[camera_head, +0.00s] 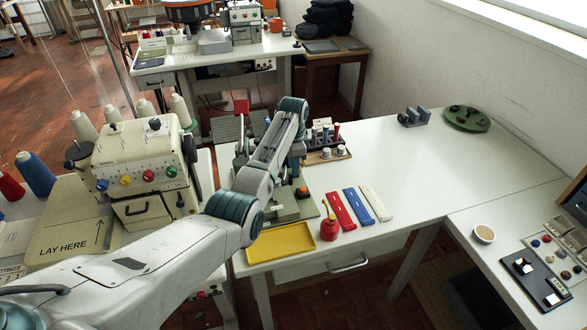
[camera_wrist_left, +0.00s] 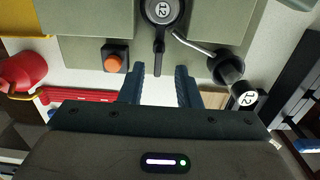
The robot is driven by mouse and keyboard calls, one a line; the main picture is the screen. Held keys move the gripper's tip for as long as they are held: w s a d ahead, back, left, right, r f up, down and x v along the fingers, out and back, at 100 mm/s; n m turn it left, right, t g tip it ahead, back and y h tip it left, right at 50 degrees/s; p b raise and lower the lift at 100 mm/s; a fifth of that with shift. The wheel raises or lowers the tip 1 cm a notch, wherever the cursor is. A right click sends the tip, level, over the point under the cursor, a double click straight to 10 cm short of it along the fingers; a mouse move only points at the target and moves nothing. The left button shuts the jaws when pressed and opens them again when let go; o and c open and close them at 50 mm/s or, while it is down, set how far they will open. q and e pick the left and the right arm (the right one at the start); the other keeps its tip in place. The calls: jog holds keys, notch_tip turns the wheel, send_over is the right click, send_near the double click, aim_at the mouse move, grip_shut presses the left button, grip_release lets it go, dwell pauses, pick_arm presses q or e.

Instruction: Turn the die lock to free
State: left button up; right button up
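My left gripper (camera_wrist_left: 160,72) is open, with one finger on each side of the lever's lower end in the picture. A gap shows on both sides; I cannot tell the height difference. No word "free" is readable. In the head view, my left arm hides most of this machine. My right gripper is not in view.
An orange button (camera_wrist_left: 114,63) sits left of the fingers. The yellow tray (camera_head: 280,243), red oil can (camera_head: 329,228) and red, blue and white strips (camera_head: 341,211) lie near the machine. The sewing machine (camera_head: 142,165) stands left.

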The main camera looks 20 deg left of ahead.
aim_at(290, 179)
pick_arm(q)
jog(key=shift+f, duration=0.65)
jog(key=shift+s+f, duration=0.2)
jog(key=shift+f, duration=0.45)
jog(key=shift+w, duration=0.1)
jog(key=shift+f, duration=0.1)
jog(key=shift+c, duration=0.4)
grip_shut()
